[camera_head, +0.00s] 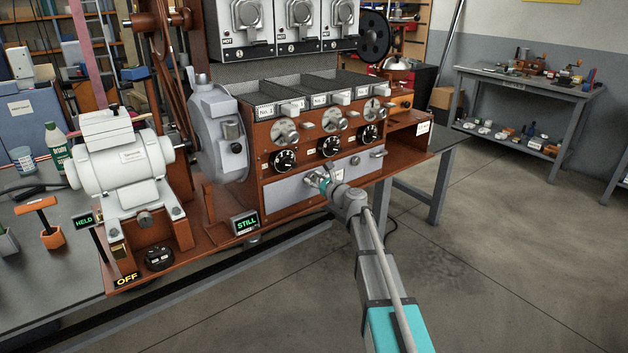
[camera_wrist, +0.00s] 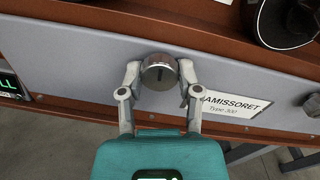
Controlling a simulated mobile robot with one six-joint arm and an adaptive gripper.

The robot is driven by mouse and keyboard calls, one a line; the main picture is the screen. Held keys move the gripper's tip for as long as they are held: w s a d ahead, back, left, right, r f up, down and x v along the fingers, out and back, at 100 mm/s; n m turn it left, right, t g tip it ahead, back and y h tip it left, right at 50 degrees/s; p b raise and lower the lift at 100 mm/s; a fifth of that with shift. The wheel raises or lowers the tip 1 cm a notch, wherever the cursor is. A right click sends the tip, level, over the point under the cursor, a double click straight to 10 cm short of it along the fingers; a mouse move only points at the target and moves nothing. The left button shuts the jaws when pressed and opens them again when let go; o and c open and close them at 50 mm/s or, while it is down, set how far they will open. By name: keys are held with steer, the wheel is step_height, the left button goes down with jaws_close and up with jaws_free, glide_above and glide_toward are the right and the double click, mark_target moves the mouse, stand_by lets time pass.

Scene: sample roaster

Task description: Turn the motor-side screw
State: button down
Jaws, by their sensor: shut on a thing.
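The motor-side screw (camera_wrist: 160,68) is a round grey metal knob with a dark slot, on the pale grey panel (camera_wrist: 75,62) low on the roaster's front. In the wrist view my gripper (camera_wrist: 161,76) has one finger on each side of the screw, and it is shut on it. In the head view my gripper (camera_head: 322,181) is at the panel (camera_head: 285,194) and hides most of the screw. A second screw (camera_wrist: 312,106) sits at the right of the panel, apart from my gripper.
The white motor (camera_head: 122,163) stands at the left, with a HELD sign (camera_head: 84,220) and an OFF sign (camera_head: 127,279). A STILL sign (camera_head: 245,223) stands left of my gripper. Black dials (camera_head: 330,146) sit above the panel. The floor at the right is open.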

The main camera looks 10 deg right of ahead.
steer(key=shift+m, duration=0.6)
steer(key=shift+c, duration=1.5)
jaws_free()
steer(key=shift+s, duration=0.1)
steer(key=v, duration=1.1)
steer(key=shift+s+d, duration=0.25)
steer(key=shift+s, duration=0.05)
